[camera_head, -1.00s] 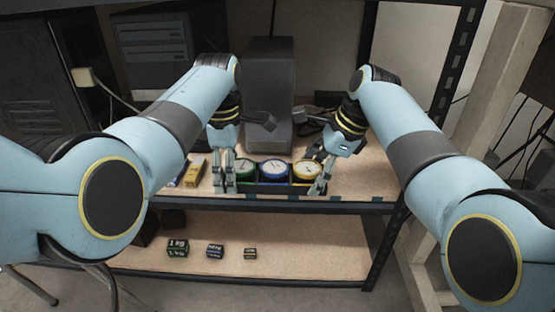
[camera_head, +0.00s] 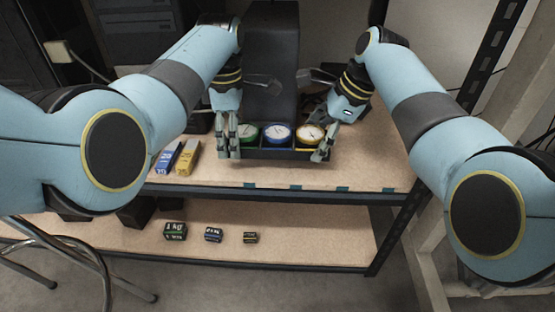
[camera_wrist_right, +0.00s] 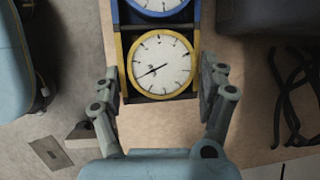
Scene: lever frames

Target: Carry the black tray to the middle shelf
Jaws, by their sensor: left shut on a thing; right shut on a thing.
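The black tray (camera_head: 278,153) is in front of the dark upright block over the shelf board with the small boxes. It holds three round dials in a row: green (camera_head: 247,133), blue (camera_head: 277,134) and yellow (camera_head: 309,135). My left gripper (camera_head: 229,153) is shut on the tray's left end. My right gripper (camera_head: 322,153) is shut on its right end. In the right wrist view the yellow dial (camera_wrist_right: 160,68) lies between the fingers, with part of the blue one beyond. I cannot tell whether the tray touches the board.
A blue box (camera_head: 167,160) and a yellow box (camera_head: 188,158) stand left of the tray. The dark block (camera_head: 272,60) rises behind it. Several small dark boxes (camera_head: 175,231) lie on the lower shelf (camera_head: 310,245). The board (camera_head: 370,165) is bare to the right.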

